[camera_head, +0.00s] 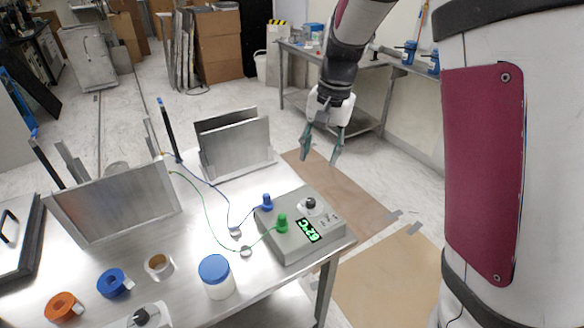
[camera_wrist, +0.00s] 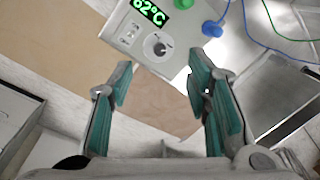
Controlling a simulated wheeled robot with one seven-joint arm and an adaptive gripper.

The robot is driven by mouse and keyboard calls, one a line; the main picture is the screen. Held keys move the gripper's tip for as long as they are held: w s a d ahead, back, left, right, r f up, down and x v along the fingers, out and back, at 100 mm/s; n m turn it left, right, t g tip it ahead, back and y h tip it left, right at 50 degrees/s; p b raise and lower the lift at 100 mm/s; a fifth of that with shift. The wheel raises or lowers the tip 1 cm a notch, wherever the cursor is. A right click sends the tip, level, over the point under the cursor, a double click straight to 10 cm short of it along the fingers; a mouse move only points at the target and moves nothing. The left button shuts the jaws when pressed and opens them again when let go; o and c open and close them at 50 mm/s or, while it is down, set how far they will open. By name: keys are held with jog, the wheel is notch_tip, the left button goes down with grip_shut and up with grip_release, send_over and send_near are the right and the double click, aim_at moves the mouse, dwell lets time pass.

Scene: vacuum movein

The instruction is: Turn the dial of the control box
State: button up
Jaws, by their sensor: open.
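The control box (camera_head: 291,243) is a grey box near the right edge of the metal table in the head view. Its black dial (camera_head: 309,203) sits on the top face, beside a lit green display (camera_head: 309,230) that shows 62°C. In the wrist view the dial (camera_wrist: 159,48) lies beyond my fingertips, roughly between them, and its pointer is visible. A blue plug (camera_head: 267,203) and a green plug (camera_head: 282,223) stand on the box with wires. My gripper (camera_head: 320,160) is open and empty, pointing down, above and behind the box, apart from it.
Upright metal plates (camera_head: 234,148) stand at the back of the table. A blue-lidded jar (camera_head: 216,275) stands in front of the box, with blue tape (camera_head: 114,282) and orange tape (camera_head: 64,307) at left. A second black knob (camera_head: 141,317) shows at the bottom edge.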

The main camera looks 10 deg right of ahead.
jog(key=m+h, duration=0.1)
send_over(311, 201)
notch_tip(311, 201, down, 6)
jog(key=shift+g, duration=0.4)
notch_tip(311, 201, down, 14)
jog(key=shift+r+p, duration=0.1)
jog(key=shift+p, duration=0.45)
grip_shut()
